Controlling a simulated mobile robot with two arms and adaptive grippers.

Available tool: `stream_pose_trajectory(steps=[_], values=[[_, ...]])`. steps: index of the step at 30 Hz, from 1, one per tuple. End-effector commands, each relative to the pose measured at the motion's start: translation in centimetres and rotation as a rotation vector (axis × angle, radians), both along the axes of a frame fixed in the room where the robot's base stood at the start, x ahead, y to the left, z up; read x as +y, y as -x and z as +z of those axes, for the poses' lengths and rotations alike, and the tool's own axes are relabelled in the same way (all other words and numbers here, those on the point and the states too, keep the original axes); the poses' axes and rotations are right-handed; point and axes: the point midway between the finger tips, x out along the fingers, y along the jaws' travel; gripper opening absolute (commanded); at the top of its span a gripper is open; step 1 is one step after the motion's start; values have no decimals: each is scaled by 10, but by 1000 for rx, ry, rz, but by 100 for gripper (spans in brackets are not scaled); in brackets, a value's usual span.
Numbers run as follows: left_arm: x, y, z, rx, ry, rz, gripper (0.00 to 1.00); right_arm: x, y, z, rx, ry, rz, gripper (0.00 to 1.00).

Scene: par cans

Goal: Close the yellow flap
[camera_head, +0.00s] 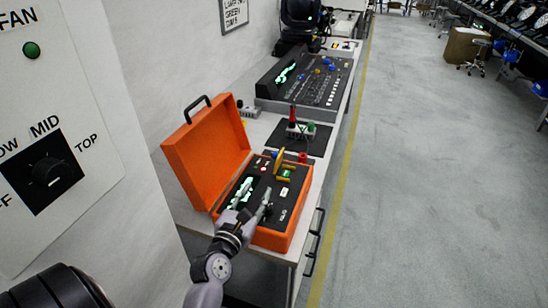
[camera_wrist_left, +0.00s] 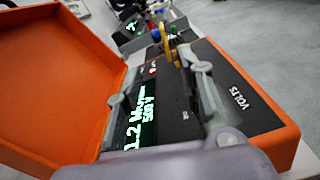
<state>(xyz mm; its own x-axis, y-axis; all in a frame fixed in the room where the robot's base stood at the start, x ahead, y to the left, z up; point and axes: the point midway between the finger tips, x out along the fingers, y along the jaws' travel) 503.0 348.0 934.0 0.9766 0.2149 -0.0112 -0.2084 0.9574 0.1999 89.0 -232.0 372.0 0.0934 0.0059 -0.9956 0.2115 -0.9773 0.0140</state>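The yellow flap (camera_head: 279,157) stands raised near the far edge of the black panel in the open orange case (camera_head: 270,238). In the left wrist view the flap (camera_wrist_left: 164,42) shows upright beyond my fingers, partly overlapped by other parts. My left gripper (camera_head: 257,191) is over the near part of the panel, short of the flap. Its two fingers are spread apart, and in the left wrist view the gripper (camera_wrist_left: 162,98) holds nothing between them. It appears apart from the flap. My right gripper is not in view.
The case's orange lid (camera_head: 207,150) stands open at the left of the panel. A red knob (camera_head: 303,157) is close to the flap. A mixing console (camera_head: 315,80) is farther back on the bench. A grey wall panel with a dial (camera_head: 48,172) is at left.

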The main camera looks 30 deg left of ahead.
Motion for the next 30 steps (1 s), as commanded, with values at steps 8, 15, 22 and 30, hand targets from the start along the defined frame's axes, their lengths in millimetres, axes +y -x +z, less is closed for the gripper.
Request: stream_pose_trajectory(steps=[8, 15, 22, 30], values=[[9, -20, 3, -23, 40, 16, 35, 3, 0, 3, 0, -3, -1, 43], [21, -70, 4, -22, 36, 15, 35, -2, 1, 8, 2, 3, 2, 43], [33, -118, 4, -21, 35, 15, 35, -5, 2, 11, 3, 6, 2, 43], [41, -158, 2, -19, 36, 15, 35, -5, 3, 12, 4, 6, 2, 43]])
